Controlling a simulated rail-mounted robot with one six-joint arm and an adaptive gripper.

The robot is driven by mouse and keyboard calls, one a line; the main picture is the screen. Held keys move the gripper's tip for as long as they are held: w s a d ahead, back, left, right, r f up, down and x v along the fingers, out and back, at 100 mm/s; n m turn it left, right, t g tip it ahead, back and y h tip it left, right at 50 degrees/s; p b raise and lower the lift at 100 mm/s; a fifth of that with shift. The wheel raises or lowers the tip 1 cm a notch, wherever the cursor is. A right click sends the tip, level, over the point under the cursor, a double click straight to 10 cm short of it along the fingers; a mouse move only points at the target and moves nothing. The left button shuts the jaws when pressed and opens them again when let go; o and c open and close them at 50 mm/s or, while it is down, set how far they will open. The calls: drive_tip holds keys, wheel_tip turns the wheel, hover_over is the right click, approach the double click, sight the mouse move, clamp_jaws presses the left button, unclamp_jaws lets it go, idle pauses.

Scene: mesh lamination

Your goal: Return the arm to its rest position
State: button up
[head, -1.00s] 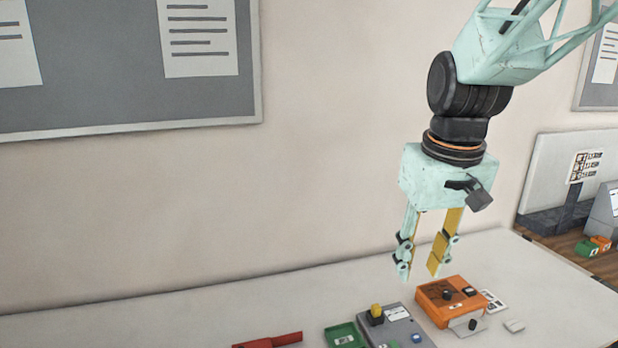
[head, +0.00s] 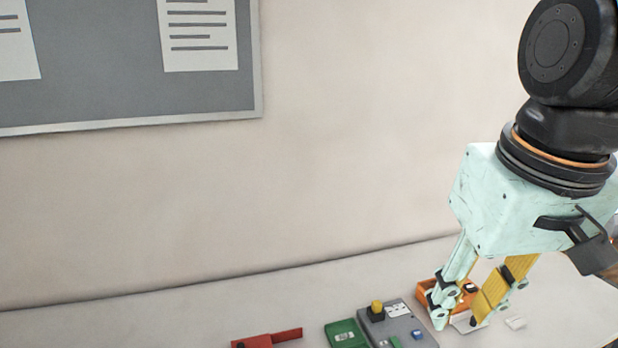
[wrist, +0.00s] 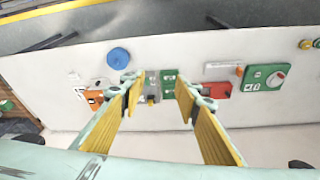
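My gripper (head: 458,318) hangs at the right of the head view, fingers pointing down and apart, with nothing between them. In the wrist view my gripper (wrist: 158,90) is also open and empty, its two yellow-padded fingers well above the table. In the head view the fingers overlap the orange box (head: 432,288) and partly hide it; whether they touch cannot be told from that view alone, but the wrist view shows height between them and the table.
The white table (head: 200,318) holds a grey box (head: 402,326) with a yellow knob, a green box (head: 346,335) and a red tool (head: 268,338). The wrist view shows a blue round thing (wrist: 118,58) and a green device (wrist: 265,77). A notice board (head: 205,95) hangs on the wall.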

drive_tip(key=s+f, duration=0.1)
drive_tip(key=s, duration=0.8)
drive_tip(key=shift+s+f+m+t+b, duration=0.25)
drive_tip(key=shift+s+m+t+b, duration=0.05)
drive_tip(key=shift+t+b, duration=0.15)
